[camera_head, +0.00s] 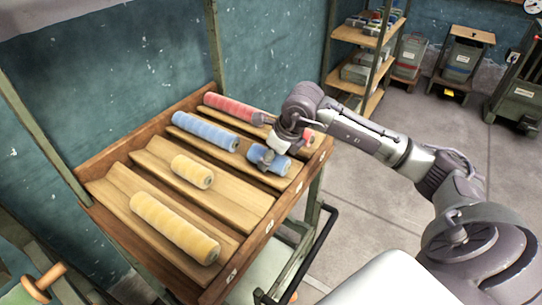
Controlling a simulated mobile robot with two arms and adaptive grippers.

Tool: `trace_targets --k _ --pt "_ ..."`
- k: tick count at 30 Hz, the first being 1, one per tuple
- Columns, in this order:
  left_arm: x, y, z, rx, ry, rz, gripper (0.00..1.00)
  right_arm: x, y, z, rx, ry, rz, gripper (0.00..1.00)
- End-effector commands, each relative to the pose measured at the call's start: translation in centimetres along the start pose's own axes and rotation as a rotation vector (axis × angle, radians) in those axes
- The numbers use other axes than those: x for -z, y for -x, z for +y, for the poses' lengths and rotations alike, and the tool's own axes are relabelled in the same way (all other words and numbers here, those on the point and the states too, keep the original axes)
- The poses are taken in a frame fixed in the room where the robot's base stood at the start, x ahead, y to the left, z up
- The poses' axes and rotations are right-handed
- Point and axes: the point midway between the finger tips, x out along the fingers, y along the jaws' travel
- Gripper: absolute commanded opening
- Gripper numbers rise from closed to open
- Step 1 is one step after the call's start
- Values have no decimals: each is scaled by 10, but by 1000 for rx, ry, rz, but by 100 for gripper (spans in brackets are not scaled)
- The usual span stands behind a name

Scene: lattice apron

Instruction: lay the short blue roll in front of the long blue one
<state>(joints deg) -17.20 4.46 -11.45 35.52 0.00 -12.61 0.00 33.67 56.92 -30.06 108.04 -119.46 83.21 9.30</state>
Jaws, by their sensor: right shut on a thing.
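The long blue roll (205,131) lies in a trough of the wooden rack (95,167). The short blue roll (281,165) is at the right end of the same trough, roughly in line with the long one, with a gap between them. I cannot tell whether this roll rests fully on the trough. My left gripper is not in view.
A long red roll (229,107) and a short red one (308,136) lie in the trough behind, partly hidden by my right arm. A short yellow roll (190,170) and a long yellow roll (172,228) lie in nearer troughs. Rack posts (215,45) rise at the back.

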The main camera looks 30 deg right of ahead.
Motion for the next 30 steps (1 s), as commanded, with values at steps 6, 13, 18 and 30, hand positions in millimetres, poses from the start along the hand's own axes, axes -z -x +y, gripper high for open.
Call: trace_targets --k 6,13,18,30 --pt "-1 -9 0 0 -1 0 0 3 -7 0 1 0 -2 14" --pt "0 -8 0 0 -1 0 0 3 -7 1 -1 0 1 78" --pt "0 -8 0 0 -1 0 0 3 -7 1 -1 0 2 78" --pt "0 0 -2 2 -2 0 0 -2 18 -1 3 2 -5 78"
